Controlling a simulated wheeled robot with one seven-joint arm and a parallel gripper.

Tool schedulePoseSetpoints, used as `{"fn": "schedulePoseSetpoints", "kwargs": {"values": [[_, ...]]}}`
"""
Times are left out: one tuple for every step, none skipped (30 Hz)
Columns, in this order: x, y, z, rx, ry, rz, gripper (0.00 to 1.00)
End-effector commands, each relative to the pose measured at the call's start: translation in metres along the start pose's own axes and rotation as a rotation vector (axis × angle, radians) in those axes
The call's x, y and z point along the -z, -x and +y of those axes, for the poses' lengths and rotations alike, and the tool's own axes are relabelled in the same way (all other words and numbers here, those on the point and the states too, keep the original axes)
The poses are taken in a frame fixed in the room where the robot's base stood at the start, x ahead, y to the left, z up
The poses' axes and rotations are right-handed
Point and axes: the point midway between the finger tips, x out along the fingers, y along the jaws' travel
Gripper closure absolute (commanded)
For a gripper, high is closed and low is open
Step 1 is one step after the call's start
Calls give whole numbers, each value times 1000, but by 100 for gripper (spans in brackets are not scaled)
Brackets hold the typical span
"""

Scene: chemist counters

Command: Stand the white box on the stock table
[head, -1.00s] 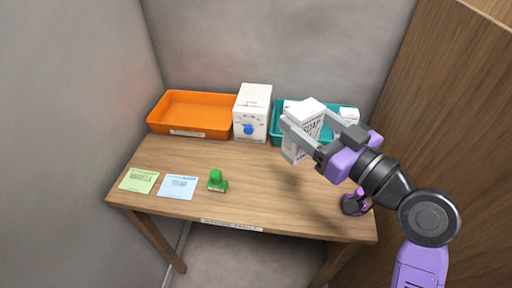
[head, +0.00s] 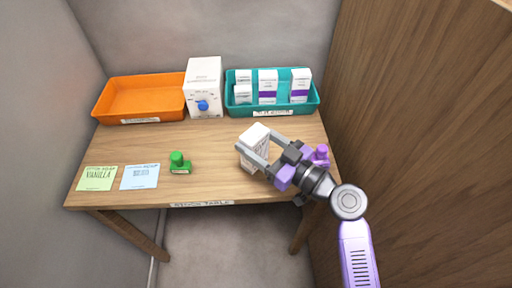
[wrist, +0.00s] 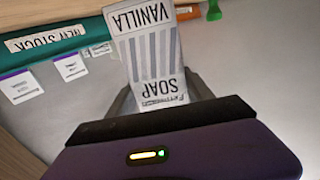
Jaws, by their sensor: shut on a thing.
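The white box (head: 252,148) is between the fingers of my gripper (head: 257,150), which is shut on it. In the head view it stands roughly upright over the front right part of the stock table (head: 215,180). I cannot tell whether its base touches the wood. In the wrist view the box (wrist: 152,55) shows grey stripes and the words VANILLA and SOAP, upside down in the picture. Its lower part there is hidden by my gripper.
An orange tray (head: 100,112), a white box-shaped device with a blue knob (head: 205,75) and a teal tray (head: 318,104) of several boxes line the back. Green and blue notes (head: 97,178) (head: 140,177), a green stamp (head: 179,167) and a purple stamp (head: 321,153) lie forward. The table's middle is clear.

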Motion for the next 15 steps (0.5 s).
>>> {"fn": "schedulePoseSetpoints", "kwargs": {"values": [[-10,0,0,1,-4,-3,83],[-15,0,0,1,-5,-3,83],[-20,0,0,1,-4,-2,83],[-23,0,0,1,-4,-2,83],[-25,0,0,1,-3,-2,83],[-27,0,0,0,-3,-1,83],[-28,0,0,0,-3,-1,83],[-29,0,0,0,-2,0,83],[-29,0,0,0,-2,0,83],[-28,0,0,0,-1,0,83],[-28,0,0,0,-1,0,83],[-28,0,0,0,-1,0,83],[-28,0,0,0,-1,0,83],[-28,0,0,0,-1,0,83],[-29,0,0,0,-1,0,83]]}}
